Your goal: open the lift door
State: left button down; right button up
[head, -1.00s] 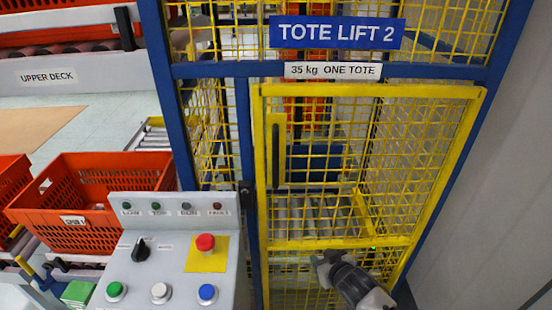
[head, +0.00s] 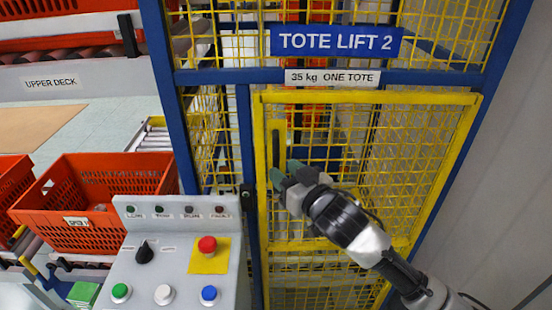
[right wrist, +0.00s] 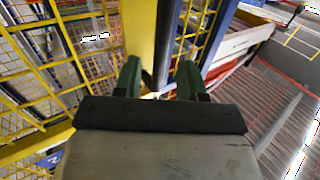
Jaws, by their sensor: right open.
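The lift door (head: 375,97) is a yellow-framed mesh door below the TOTE LIFT 2 sign; it looks closed in its blue frame. Its upright dark handle (head: 276,146) is on the door's left side, its lower part hidden by my gripper. My right gripper (head: 284,173) is open at the handle's lower end. In the right wrist view, the green fingers of the gripper (right wrist: 159,80) are spread, with the dark handle (right wrist: 163,45) and the yellow door frame (right wrist: 140,35) beyond and between them. I cannot tell whether they touch. My left gripper is out of view.
A control panel (head: 150,275) with a red button (head: 207,244) and several other buttons stands left of the door. An orange tote (head: 115,175) is behind it at left. A blue post (head: 246,140) borders the door. A grey wall (head: 490,220) is at right.

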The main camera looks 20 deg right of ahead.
aim_at(278, 166)
jog(key=shift+p+x, duration=0.35)
jog(key=shift+x, duration=1.6)
grip_shut()
